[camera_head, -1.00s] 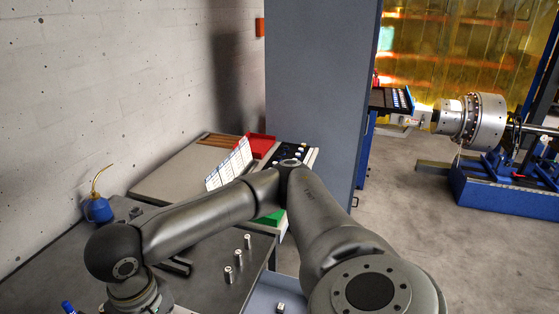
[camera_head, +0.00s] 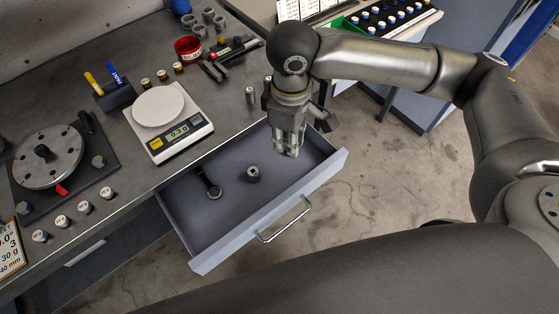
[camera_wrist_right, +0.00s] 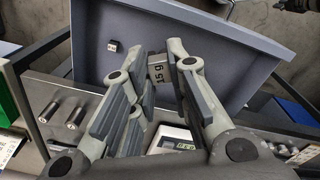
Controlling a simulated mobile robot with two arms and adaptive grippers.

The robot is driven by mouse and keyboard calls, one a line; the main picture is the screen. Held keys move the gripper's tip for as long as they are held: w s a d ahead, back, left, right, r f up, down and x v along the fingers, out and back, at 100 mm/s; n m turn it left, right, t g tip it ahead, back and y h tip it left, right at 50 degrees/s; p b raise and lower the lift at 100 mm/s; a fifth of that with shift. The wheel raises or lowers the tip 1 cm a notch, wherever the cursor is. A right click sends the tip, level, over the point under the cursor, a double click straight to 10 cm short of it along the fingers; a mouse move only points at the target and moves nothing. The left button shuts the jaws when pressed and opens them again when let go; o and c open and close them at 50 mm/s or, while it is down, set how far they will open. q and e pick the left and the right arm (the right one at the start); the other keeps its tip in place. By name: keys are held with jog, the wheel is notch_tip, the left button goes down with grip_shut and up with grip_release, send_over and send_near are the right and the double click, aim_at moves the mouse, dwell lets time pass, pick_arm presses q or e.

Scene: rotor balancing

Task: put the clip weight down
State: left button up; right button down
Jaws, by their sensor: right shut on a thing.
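The clip weight (camera_wrist_right: 157,68) is a small grey block marked "15 g" in the right wrist view. It sits between the fingertips of my right gripper (camera_wrist_right: 159,80), which is shut on it. In the head view my right gripper (camera_head: 289,150) points down over the far right end of the open drawer (camera_head: 228,222), close to the table edge. The weight is hard to make out there, hidden by the fingers. My left gripper is not in view.
On the table stand a scale (camera_head: 160,108), a round plate fixture (camera_head: 47,158), several small cylinders and a red cup (camera_head: 188,48).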

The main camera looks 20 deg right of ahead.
jog(key=w+a+f+n+b, duration=0.2)
jog(key=a+f+n+b, duration=0.75)
jog(key=n, duration=0.65)
jog(key=shift+n, duration=0.3)
jog(key=w+d+f, duration=0.2)
jog(key=d+f, duration=0.1)
jog(key=w+d+f+p, duration=0.1)
jog(key=w+d+f, duration=0.2)
jog(key=f, duration=0.1)
jog(key=w+d+f, duration=0.3)
jog(key=shift+w+f, duration=0.2)
jog(key=shift+w, duration=0.05)
jog(key=shift+w+d+f, duration=0.2)
jog(key=shift+w+f, duration=0.05)
jog(key=shift+f, duration=0.15)
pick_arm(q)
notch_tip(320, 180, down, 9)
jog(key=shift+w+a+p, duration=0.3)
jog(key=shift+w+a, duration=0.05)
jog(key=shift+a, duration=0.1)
pick_arm(e)
jog(key=shift+w+d+f, duration=0.15)
jog(key=shift+f, duration=1.65)
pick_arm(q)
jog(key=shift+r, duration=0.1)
